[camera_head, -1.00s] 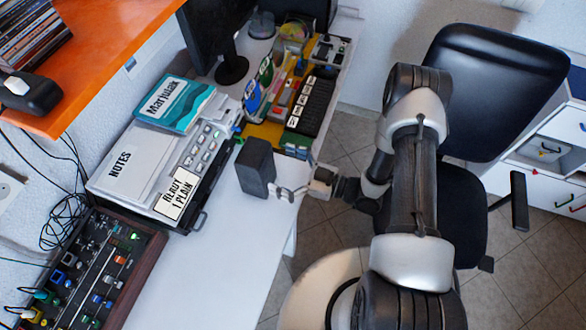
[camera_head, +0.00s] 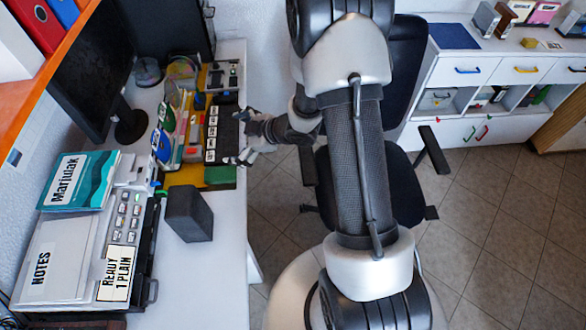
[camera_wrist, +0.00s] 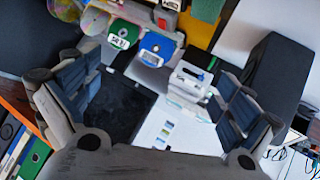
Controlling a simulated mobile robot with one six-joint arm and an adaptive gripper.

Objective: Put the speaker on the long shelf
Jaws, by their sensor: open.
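The speaker (camera_head: 188,215) is a dark grey box standing upright on the white desk, right of the label-bearing grey case. The speaker also shows as a dark block at the right of the wrist view (camera_wrist: 275,75), outside the fingers. My gripper (camera_head: 236,143) is above the desk's right edge, up and right of the speaker and apart from it. In the wrist view my gripper (camera_wrist: 158,103) has its two fingers wide apart with nothing held between them. An orange shelf (camera_head: 52,62) on the left wall, perhaps the long shelf, shows only in part.
Binders (camera_head: 36,14) stand on the orange shelf. A monitor (camera_head: 98,75), a tray of discs and boxes (camera_head: 190,178) and a teal book (camera_head: 80,182) crowd the desk. An office chair (camera_head: 385,185) and white cabinet (camera_head: 470,80) are at right. Desk in front of the speaker is clear.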

